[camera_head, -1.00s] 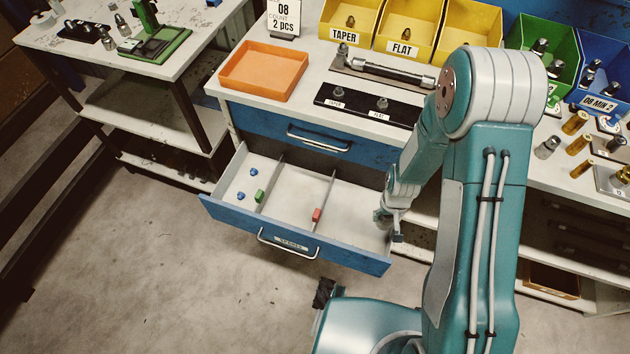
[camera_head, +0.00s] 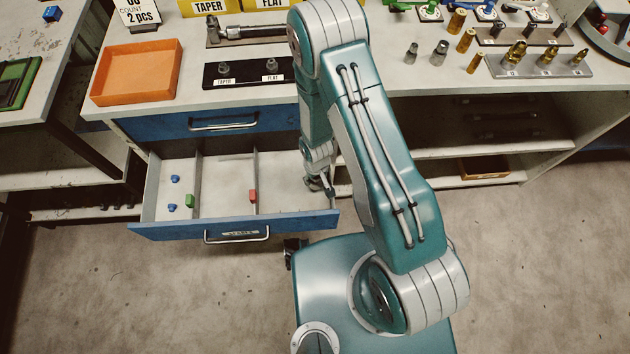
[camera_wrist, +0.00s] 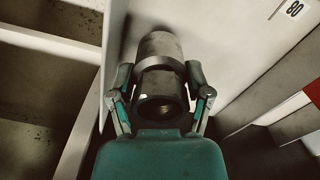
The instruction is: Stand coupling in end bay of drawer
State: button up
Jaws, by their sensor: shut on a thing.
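The blue-fronted drawer (camera_head: 185,231) stands open below the bench, with two dividers across it. Its right end bay (camera_head: 285,195) shows a bare pale floor in the head view. My gripper (camera_head: 318,183) is at that bay's right edge, partly hidden by my arm. In the wrist view my gripper (camera_wrist: 160,75) is shut on a dark grey, cylindrical coupling (camera_wrist: 160,50), with a finger on each side. The coupling appears beside a drawer wall (camera_wrist: 114,45), over a pale surface. Whether it touches the floor cannot be told.
Two blue pieces (camera_head: 173,207) lie in the left bay. A green block (camera_head: 189,200) and a red block (camera_head: 252,195) sit at the dividers. An orange tray (camera_head: 136,72) and a black TAPER/FLAT strip (camera_head: 245,75) are on the bench above. Open shelves (camera_head: 480,150) are at right.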

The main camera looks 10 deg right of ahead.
aim_at(316, 183)
jog(key=shift+f, duration=1.95)
jog(key=o, duration=1.1)
jog(key=shift+f, duration=0.1)
jog(key=shift+c, duration=0.2)
notch_tip(316, 183, up, 12)
jog(key=shift+r, duration=0.15)
